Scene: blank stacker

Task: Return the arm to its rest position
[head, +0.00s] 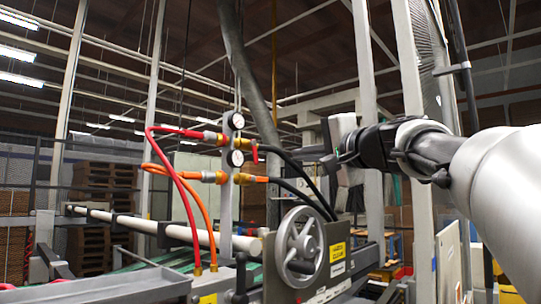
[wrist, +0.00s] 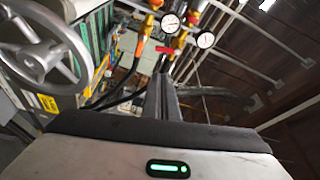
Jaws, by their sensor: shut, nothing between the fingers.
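My arm (head: 500,175) reaches in from the right edge of the head view, its pale forearm leading to a dark wrist. My gripper (wrist: 163,98) shows in the wrist view as two dark fingers together, shut and empty. In the head view the gripper end is raised, right of the gauges, and its fingertips are hard to make out. A green light glows on the gripper body in the wrist view.
A handwheel (head: 300,247) stands below and left of my gripper. Two gauges (head: 236,121) with red and orange hoses (head: 184,200) are on a post to the left. A pale upright post (head: 364,60) rises close to the gripper end. Stacked pallets (head: 100,190) stand far left.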

